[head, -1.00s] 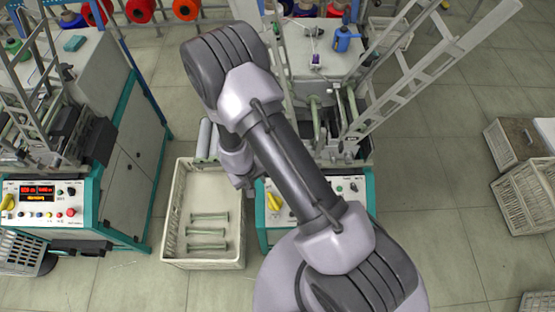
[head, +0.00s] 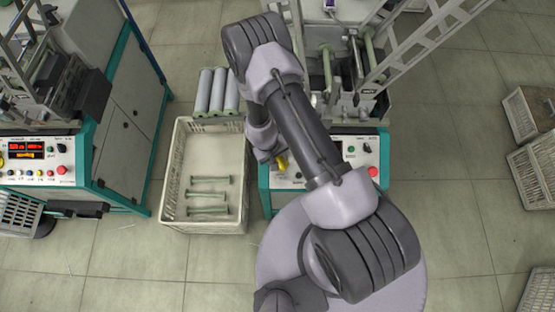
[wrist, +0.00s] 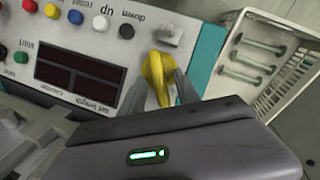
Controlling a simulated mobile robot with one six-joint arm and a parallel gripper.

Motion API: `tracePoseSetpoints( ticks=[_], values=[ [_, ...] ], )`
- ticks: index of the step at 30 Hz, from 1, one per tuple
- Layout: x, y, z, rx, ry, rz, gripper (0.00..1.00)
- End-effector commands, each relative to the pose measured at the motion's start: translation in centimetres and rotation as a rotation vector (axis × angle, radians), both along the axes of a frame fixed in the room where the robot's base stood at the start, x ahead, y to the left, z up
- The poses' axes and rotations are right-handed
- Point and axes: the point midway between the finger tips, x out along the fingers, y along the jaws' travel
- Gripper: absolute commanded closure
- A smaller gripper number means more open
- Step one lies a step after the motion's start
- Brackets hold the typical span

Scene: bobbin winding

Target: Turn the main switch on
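The main switch is a yellow rotary handle (wrist: 156,72) on the white control panel (wrist: 100,60). In the head view the switch (head: 281,163) shows just left of my forearm. My gripper (wrist: 160,88) is at the panel, with one grey finger on each side of the yellow handle. The fingers stand apart, with narrow gaps beside the handle; any contact is hard to make out. In the head view my arm hides the fingertips and part of the panel. The panel's displays (wrist: 78,78) are dark.
A cream crate (head: 205,222) with several green bobbins stands left of the machine; it also shows in the wrist view (wrist: 240,85). Coloured buttons and a red button (head: 373,172) share the panel. A second machine (head: 40,160) at left has lit displays. Crates (head: 535,125) stand at right.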

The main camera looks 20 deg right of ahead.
Motion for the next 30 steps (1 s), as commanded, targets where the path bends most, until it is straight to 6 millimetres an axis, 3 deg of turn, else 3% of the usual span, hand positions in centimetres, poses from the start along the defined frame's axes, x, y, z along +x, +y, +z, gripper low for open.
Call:
tracePoseSetpoints(
  ticks=[7,13,23,30],
  values=[
    [0.00,-0.02,-0.03,0.000,0.000,0.000,0.62],
    [-0.01,-0.01,-0.02,0.000,0.000,0.000,1.00],
    [0.00,-0.04,-0.04,0.008,-0.003,-0.019,1.00],
    [0.05,-0.34,-0.19,0.054,-0.017,-0.121,1.00]
  ],
)
